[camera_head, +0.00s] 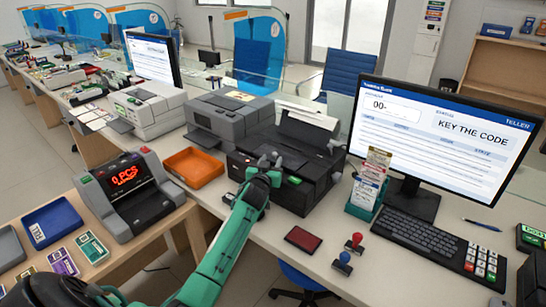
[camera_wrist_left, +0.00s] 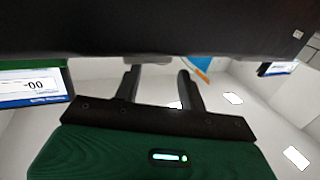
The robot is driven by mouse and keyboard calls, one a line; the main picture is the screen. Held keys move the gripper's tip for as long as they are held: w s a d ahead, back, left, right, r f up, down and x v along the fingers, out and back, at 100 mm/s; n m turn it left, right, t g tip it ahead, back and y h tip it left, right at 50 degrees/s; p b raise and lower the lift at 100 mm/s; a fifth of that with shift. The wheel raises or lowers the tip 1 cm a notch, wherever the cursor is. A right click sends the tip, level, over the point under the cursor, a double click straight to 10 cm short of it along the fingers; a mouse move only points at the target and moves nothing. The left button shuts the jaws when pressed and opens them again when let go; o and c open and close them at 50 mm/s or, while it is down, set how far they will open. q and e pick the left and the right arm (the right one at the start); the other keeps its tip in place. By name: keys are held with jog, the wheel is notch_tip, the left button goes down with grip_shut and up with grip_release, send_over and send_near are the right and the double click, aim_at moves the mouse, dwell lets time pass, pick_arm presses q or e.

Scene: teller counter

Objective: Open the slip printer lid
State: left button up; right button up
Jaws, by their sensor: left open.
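The slip printer (camera_head: 318,172) is the black box in the middle of the counter, with a small green patch on its front. A dark slanted panel and a pale sheet stand at its back; I cannot tell whether the panel is part of the lid. My left gripper (camera_head: 270,160) is at the printer's front left, at about the height of its top, and covers part of it. In the left wrist view its two fingers (camera_wrist_left: 160,88) are apart with nothing between them. A dark surface (camera_wrist_left: 160,28) fills the top of that view, close to the fingers. My right gripper does not show.
A grey printer (camera_head: 228,118) and an orange tray (camera_head: 194,167) are left of the slip printer. A red pad (camera_head: 303,239) lies in front.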

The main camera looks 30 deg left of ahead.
aim_at(274, 155)
pick_arm(q)
jog(key=shift+x, duration=1.55)
jog(key=shift+c, duration=0.7)
grip_shut()
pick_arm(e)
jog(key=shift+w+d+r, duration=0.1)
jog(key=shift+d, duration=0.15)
